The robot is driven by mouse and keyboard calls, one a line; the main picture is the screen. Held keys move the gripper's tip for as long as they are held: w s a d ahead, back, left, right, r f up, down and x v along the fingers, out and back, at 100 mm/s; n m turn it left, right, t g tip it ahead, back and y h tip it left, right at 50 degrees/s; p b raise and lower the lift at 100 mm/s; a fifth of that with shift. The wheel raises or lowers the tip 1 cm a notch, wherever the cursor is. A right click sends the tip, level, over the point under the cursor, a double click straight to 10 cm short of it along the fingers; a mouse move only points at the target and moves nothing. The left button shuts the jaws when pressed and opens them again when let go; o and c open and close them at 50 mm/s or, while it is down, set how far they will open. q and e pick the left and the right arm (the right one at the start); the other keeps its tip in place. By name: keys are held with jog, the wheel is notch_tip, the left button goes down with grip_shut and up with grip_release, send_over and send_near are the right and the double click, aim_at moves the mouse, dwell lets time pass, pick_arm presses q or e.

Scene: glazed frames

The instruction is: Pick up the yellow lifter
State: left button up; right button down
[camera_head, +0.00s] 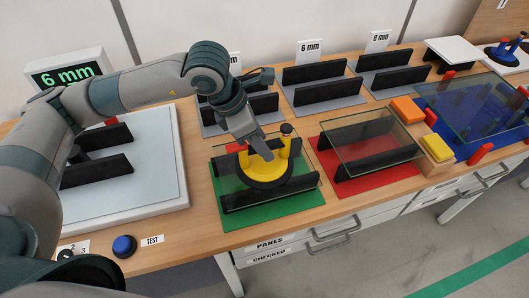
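The yellow lifter (280,165) has a yellow body, a dark round rim, a red part on its left and a dark knob at the back. It sits at the black rack on the green mat (278,213), where a clear glass pane (228,180) also shows. My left gripper (262,150) reaches down over the lifter from behind, its fingertips at or just above the middle of the yellow body. The fingers overlap in this view, so whether they grip anything is unclear. My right gripper is out of view.
A red mat (384,185) to the right holds a pane in a black rack. Orange (405,109) and yellow (437,148) blocks stand beyond it, near a blue mat with a large pane. A blue button (124,246) is front left.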

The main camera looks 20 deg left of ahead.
pick_arm(q)
jog(key=shift+f, duration=0.1)
dwell(0.3)
grip_shut()
jog(key=shift+w, duration=0.1)
dwell(1.2)
